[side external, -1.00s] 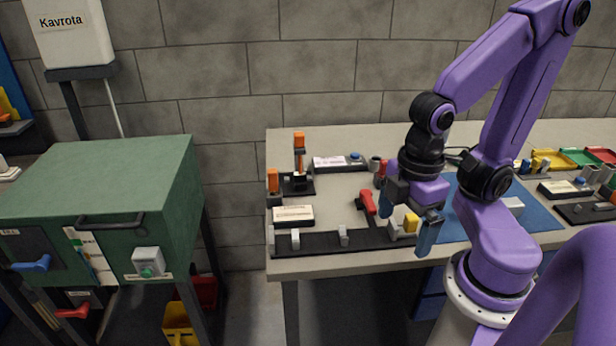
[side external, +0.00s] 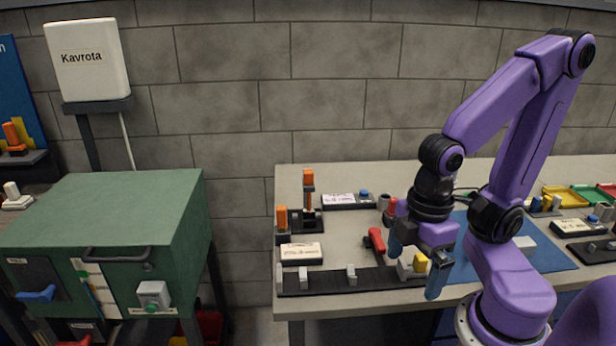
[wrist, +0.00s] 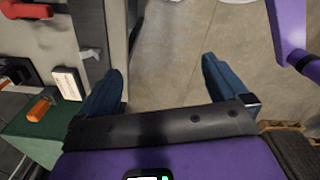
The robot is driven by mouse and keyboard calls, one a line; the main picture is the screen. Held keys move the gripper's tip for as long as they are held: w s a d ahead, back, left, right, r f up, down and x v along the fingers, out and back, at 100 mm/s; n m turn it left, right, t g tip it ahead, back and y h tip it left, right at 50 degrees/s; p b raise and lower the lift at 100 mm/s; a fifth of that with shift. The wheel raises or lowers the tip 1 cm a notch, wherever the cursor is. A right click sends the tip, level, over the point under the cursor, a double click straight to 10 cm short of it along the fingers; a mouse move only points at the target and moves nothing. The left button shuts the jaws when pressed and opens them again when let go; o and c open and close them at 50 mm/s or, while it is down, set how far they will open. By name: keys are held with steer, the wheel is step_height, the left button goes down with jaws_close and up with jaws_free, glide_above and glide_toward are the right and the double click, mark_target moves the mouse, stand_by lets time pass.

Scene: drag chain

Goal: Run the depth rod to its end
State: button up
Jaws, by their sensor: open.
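Which part is the depth rod cannot be told for sure. A long black rail (side external: 325,281) with several grey posts lies along the bench's front edge, with a yellow block (side external: 420,262) at its right end. A red handle (side external: 376,240) sits behind it. An orange-topped upright (side external: 308,190) stands on a black base at the back left. My gripper (side external: 416,271) is open and empty, fingers down around the bench's front edge beside the yellow block. In the wrist view its fingers (wrist: 162,66) are apart with bare floor between them.
A white-labelled box (side external: 301,252) lies behind the rail, and a second black box (side external: 348,200) lies farther back. A blue mat (side external: 500,262) and coloured trays (side external: 565,197) are to the right. A green cabinet (side external: 110,215) stands left, across a gap.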

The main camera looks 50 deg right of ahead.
steer(key=shift+w+a+r, duration=0.1)
steer(key=shift+w+a, duration=0.05)
steer(key=shift+w, duration=0.05)
steer(key=c, duration=0.8)
steer(key=w+a+r+m, duration=0.1)
steer(key=w, duration=0.2)
steer(key=w+a+r+m, duration=0.1)
steer(key=w+r+m, duration=0.1)
steer(key=w, duration=0.1)
steer(key=w+a+r+m, duration=0.1)
steer(key=w+m, duration=0.1)
steer(key=w, duration=0.1)
steer(key=shift+w+r, duration=0.2)
steer(key=shift+w, duration=0.05)
steer(key=shift+c, duration=0.2)
step_height(320, 180, up, 10)
steer(key=m, duration=1.7)
glide_above(309, 171)
step_height(309, 171, down, 17)
steer(key=shift+f, duration=0.1)
